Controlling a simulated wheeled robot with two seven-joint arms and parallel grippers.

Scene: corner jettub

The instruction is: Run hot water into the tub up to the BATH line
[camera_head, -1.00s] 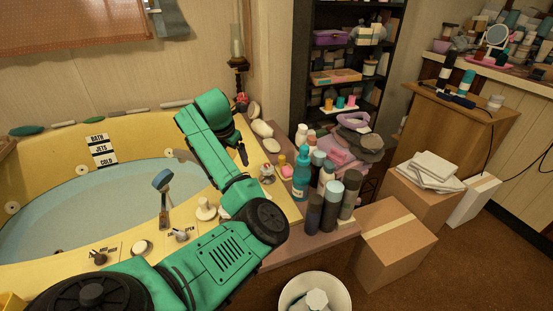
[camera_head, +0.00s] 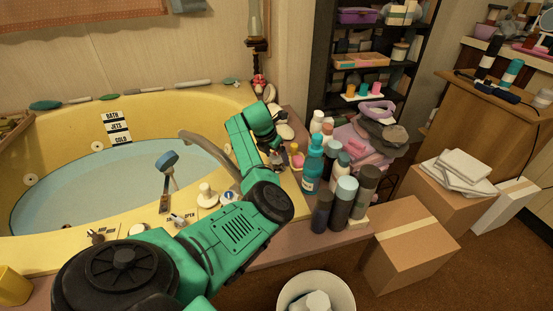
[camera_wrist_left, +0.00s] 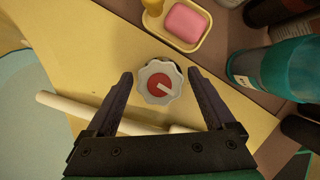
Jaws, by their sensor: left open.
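The yellow corner tub (camera_head: 235,97) holds pale blue water (camera_head: 95,185). A stacked BATH, JETS, COLD marker (camera_head: 116,127) is on its back wall, with the water around its lower end. A grey curved spout (camera_head: 207,148) reaches over the water. A silver scalloped knob with a red centre (camera_wrist_left: 158,83) shows in the left wrist view. My left gripper (camera_wrist_left: 160,75) is open, its fingers on either side of this knob; I cannot tell whether they touch it. In the head view my left gripper (camera_head: 276,160) largely hides the knob. My right gripper is out of view.
A blue-centred knob (camera_head: 228,197), a cream knob (camera_head: 207,196) and a lever marked OPEN (camera_head: 180,220) sit on the rim. Soap in a dish (camera_wrist_left: 187,22) and a teal bottle (camera_wrist_left: 270,72) stand close to my gripper. Several bottles (camera_head: 342,205) crowd the ledge.

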